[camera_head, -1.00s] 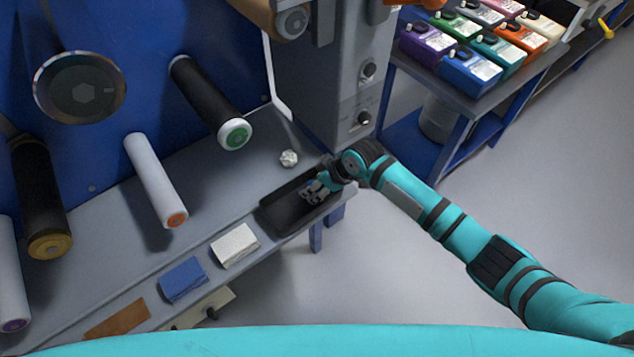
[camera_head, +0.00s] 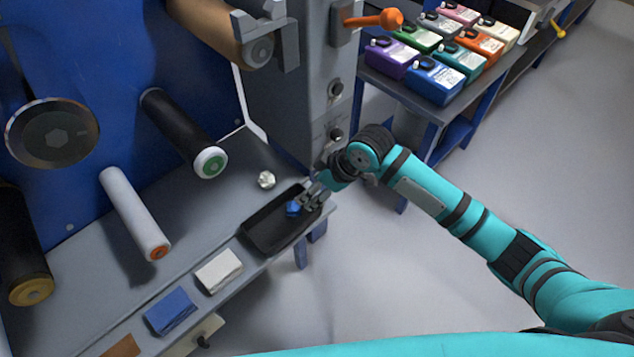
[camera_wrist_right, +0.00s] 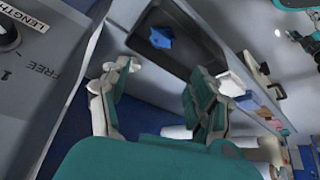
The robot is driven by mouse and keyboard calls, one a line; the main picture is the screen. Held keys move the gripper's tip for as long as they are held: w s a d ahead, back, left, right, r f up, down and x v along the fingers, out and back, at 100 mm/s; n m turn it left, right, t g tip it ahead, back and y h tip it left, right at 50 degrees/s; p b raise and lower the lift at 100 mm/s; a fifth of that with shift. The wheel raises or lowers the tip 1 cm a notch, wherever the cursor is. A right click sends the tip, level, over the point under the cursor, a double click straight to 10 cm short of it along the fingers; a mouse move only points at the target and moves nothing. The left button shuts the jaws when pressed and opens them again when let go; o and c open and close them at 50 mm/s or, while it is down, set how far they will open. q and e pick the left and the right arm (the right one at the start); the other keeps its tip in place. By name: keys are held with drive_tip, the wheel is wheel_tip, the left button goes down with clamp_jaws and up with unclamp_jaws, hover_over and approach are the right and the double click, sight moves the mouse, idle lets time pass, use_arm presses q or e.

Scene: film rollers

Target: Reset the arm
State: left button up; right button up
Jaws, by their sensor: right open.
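My right arm reaches in from the right in the head view. Its gripper (camera_head: 312,197) is over the right end of a black tray (camera_head: 262,248) on the bench edge. In the right wrist view the gripper (camera_wrist_right: 155,98) is open, with nothing between its fingers. A small blue object (camera_head: 293,208) lies in the tray, apart from the fingers; it also shows in the right wrist view (camera_wrist_right: 158,44). My left gripper is not in view.
A grey machine housing with knobs (camera_head: 336,88) stands close beside the gripper. A white crumpled ball (camera_head: 266,180), a white cloth (camera_head: 219,271) and a blue cloth (camera_head: 170,311) lie on the bench. Rollers (camera_head: 135,213) project above it. Coloured jugs (camera_head: 434,80) stand behind. Open floor lies right.

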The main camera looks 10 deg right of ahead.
drive_tip(key=shift+s+d+r, duration=0.2)
drive_tip(key=shift+d+r, duration=0.1)
drive_tip(key=shift+r, duration=0.3)
